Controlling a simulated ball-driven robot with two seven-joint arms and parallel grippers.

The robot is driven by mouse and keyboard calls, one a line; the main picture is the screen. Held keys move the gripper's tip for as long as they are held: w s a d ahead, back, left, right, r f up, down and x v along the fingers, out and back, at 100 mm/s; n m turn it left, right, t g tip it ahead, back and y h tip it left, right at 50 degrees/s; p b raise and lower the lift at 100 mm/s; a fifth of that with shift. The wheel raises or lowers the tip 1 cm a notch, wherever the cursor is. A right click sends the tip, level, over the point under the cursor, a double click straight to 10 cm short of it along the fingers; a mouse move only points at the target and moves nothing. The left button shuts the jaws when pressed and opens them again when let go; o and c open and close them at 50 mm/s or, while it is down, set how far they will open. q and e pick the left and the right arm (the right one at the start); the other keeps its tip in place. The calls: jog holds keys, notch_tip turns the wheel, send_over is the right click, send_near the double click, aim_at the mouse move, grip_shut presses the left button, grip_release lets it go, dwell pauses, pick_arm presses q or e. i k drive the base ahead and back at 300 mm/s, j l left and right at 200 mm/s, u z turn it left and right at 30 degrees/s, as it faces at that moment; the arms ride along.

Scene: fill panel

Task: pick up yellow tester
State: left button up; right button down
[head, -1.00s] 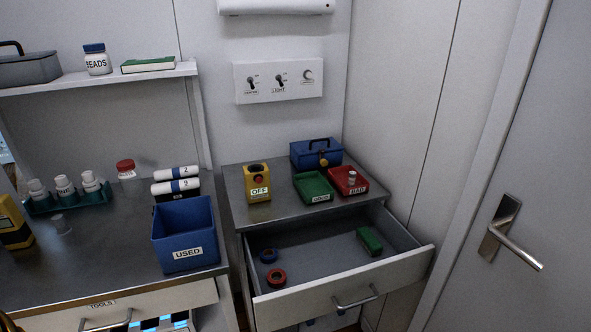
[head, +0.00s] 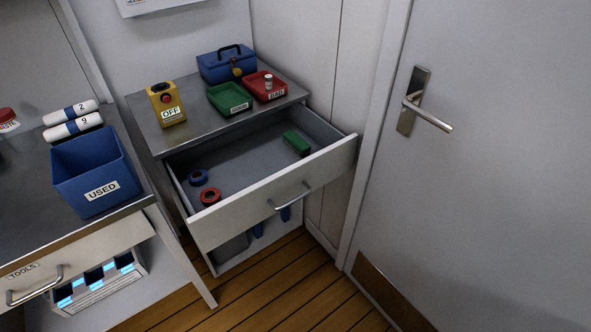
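No tester can be made out for certain now. The yellow and dark device that stood at the left edge of the bench a second ago is out of view. A yellow box (head: 166,104) with a red button and an OFF label stands on the metal top of the drawer cabinet (head: 205,131). Neither of my grippers is in view.
The cabinet's drawer (head: 240,165) stands open, holding a blue ring (head: 198,177), a red ring (head: 210,197) and a green block (head: 297,143). Green (head: 228,99) and red (head: 265,86) trays and a blue case (head: 226,65) sit above. A blue USED bin (head: 92,176) stands left; a closed door (head: 480,150) is right.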

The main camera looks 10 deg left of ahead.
aim_at(172, 113)
jog(key=u, duration=1.25)
